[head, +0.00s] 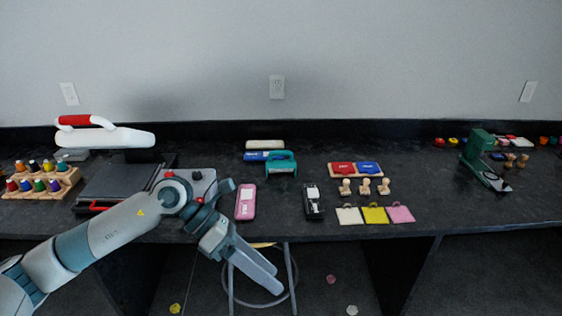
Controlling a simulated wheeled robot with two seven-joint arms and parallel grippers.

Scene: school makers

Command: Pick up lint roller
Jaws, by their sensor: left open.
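I cannot tell for sure which thing is the lint roller. A pale roll-shaped thing (265,144) lies sideways at the back middle of the dark counter. A blue piece (254,156) lies just in front of it, partly hidden by a teal arched thing (281,161). My left gripper (275,280) reaches in from the left, in front of the counter's near edge in the picture. It points down to the right, open, with nothing seen between its fingers, and is well apart from these things. My right gripper is out of view.
A press with a red handle (75,120) stands left, beside a spool rack (42,184). A pink case (246,203) and a black device (313,202) lie near the front edge. Stamps (364,187) and ink pads (354,169) sit right of centre. A stool (291,270) stands below.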

